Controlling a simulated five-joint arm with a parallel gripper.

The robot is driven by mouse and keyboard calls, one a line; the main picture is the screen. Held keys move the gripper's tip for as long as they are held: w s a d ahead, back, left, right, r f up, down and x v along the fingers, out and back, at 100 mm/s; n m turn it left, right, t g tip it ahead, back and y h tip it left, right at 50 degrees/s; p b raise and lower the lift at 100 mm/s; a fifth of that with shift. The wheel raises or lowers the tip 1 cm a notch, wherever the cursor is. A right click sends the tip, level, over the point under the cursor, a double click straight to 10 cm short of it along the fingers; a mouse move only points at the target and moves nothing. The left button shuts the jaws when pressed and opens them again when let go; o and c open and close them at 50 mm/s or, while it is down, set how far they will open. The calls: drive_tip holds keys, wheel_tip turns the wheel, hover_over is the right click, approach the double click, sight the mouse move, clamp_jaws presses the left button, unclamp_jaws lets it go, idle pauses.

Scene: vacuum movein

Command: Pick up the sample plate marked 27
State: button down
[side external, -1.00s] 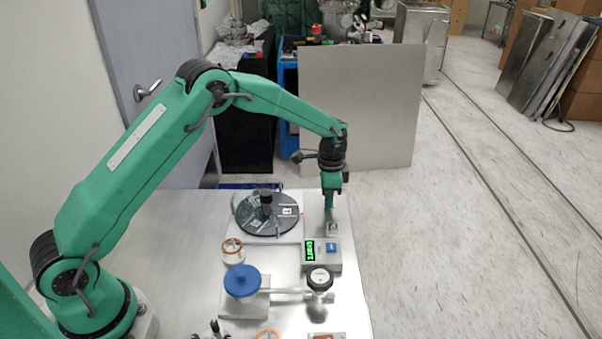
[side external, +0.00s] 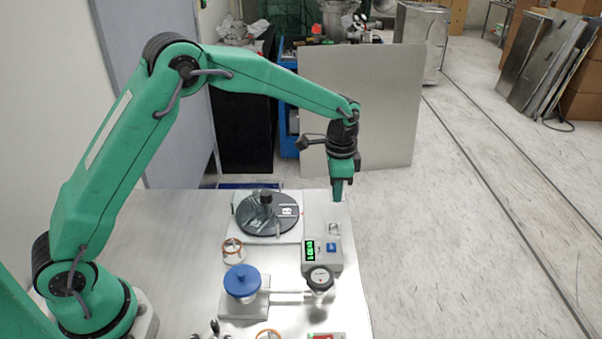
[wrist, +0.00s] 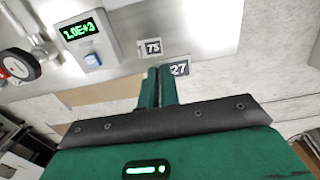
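The sample plate marked 27 (wrist: 179,68) is a small pale plate with a dark label, just right of the fingertips in the wrist view. A finger seems to cover part of it. My gripper (wrist: 160,70) has its two green fingers close together, and I cannot tell whether they are parted or touching. In the side view my gripper (side external: 338,199) points down at the table's far end, and plate 27 cannot be made out there. A plate marked 75 (wrist: 153,47) lies beyond the fingertips; no finger touches it.
A grey box with a green display (wrist: 80,32) reads 1.0E+3. A round dark disc (side external: 255,222) with a knob stands left of my gripper. Nearer are a round gauge (side external: 319,279) and a blue-lidded pot (side external: 242,280). A grey panel (side external: 385,110) stands behind the table.

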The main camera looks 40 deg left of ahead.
drive_tip(key=s+d+r, duration=0.3)
drive_tip(key=d, duration=0.1)
idle(0.8)
